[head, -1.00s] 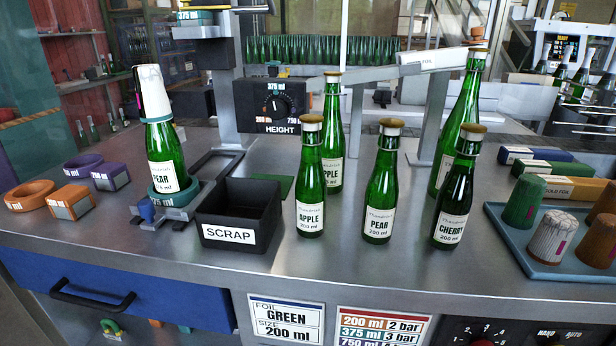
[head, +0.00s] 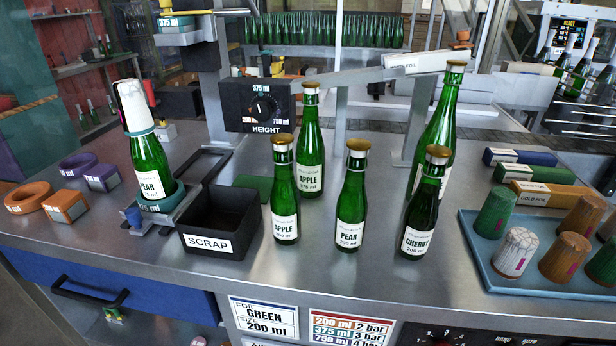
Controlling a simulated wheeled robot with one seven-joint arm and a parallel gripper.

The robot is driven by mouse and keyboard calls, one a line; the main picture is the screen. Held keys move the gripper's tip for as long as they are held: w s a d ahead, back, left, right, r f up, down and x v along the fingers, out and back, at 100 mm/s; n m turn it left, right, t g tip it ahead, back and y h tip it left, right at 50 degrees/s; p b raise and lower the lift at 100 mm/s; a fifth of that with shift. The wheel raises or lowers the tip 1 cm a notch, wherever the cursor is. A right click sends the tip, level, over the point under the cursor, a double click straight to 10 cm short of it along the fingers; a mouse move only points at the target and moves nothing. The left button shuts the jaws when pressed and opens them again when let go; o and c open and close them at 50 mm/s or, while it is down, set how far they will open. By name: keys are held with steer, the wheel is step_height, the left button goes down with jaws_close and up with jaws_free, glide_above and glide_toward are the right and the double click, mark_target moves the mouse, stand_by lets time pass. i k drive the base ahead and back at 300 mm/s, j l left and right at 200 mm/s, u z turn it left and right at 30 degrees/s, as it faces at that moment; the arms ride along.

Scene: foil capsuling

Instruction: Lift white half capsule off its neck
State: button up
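The white half capsule (head: 136,106) sits over the neck of the green bottle labelled pear (head: 150,165) at the left. It looks slightly tilted and has a dark and pink mark on its left side. A teal ring (head: 142,133) shows around the bottle just below it. The bottle stands in a teal holder (head: 160,200) on a grey fixture. My gripper is not in view.
The black scrap bin (head: 228,215) stands right of the fixture. Several green bottles (head: 350,208) stand mid-bench. Orange rings (head: 28,197) and purple rings (head: 78,166) lie left. A blue tray (head: 474,262) of capsules is at the right, with foil boxes (head: 549,194) behind.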

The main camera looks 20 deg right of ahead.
mark_target(136, 118)
steer(key=i+j+z, duration=0.1)
steer(key=j, duration=0.25)
steer(key=i+j+z, duration=0.1)
steer(key=i+j, duration=0.15)
steer(key=i+j+z, duration=0.1)
steer(key=j, duration=0.4)
steer(key=i+j+z, duration=0.15)
steer(key=j, duration=0.25)
steer(key=i+j+z, duration=0.1)
steer(key=j, duration=0.3)
steer(key=i+j+z, duration=0.1)
steer(key=j, duration=0.3)
steer(key=i, duration=0.05)
